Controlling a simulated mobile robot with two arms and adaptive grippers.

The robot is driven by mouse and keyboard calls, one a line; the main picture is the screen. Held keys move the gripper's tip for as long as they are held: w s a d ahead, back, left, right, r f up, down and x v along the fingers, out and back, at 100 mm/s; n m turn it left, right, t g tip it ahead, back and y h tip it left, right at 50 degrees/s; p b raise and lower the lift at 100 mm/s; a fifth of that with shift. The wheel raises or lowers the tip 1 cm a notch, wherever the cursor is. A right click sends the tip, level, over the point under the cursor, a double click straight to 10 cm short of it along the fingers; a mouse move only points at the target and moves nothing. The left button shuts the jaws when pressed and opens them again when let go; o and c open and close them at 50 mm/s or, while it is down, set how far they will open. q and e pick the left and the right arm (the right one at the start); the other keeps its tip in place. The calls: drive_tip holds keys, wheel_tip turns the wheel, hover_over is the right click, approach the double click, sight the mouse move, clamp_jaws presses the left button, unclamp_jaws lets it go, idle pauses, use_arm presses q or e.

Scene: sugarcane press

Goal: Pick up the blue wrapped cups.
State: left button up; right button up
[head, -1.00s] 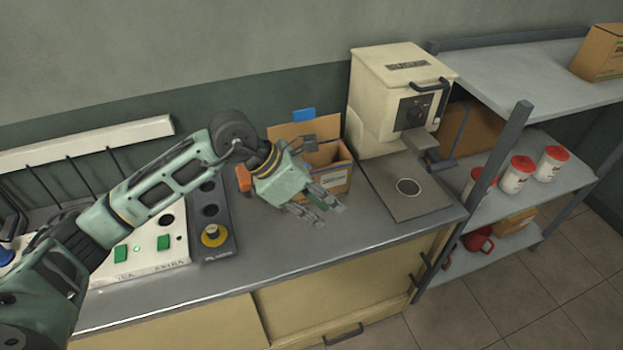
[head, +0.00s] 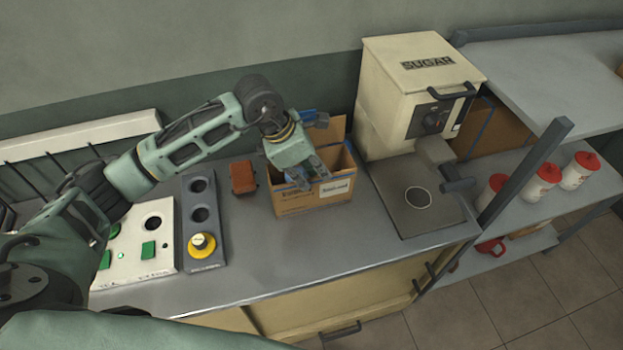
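An open cardboard box (head: 296,200) stands on the counter with its back flap raised. A small patch of blue (head: 308,115) shows at the raised flap, partly behind my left gripper. I cannot tell whether it is the blue wrapped cups, and the box's inside is mostly hidden by the gripper. My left gripper (head: 308,174) points down at the box opening, with its fingers at or inside the near left part. Whether it is open or shut on something is not clear. My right gripper is not in view.
A sugar machine (head: 412,92) stands right of the box, and a small red-brown block (head: 243,178) lies left of it. Control panels (head: 205,222) are further left. Shelves at right hold white containers with red lids (head: 541,184). The counter front (head: 270,255) is clear.

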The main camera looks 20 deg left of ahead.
use_arm(q)
drive_tip(key=p+x, duration=0.3)
drive_tip(key=x, duration=0.4)
drive_tip(key=shift+a, duration=0.2)
drive_tip(key=shift+w+d+f, duration=0.1)
drive_tip(key=shift+d+f, duration=0.05)
drive_tip(key=shift+f, duration=0.45)
clamp_jaws()
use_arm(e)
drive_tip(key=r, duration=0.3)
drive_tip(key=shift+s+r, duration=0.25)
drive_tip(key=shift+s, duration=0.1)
use_arm(q)
drive_tip(key=shift+w+r, duration=0.1)
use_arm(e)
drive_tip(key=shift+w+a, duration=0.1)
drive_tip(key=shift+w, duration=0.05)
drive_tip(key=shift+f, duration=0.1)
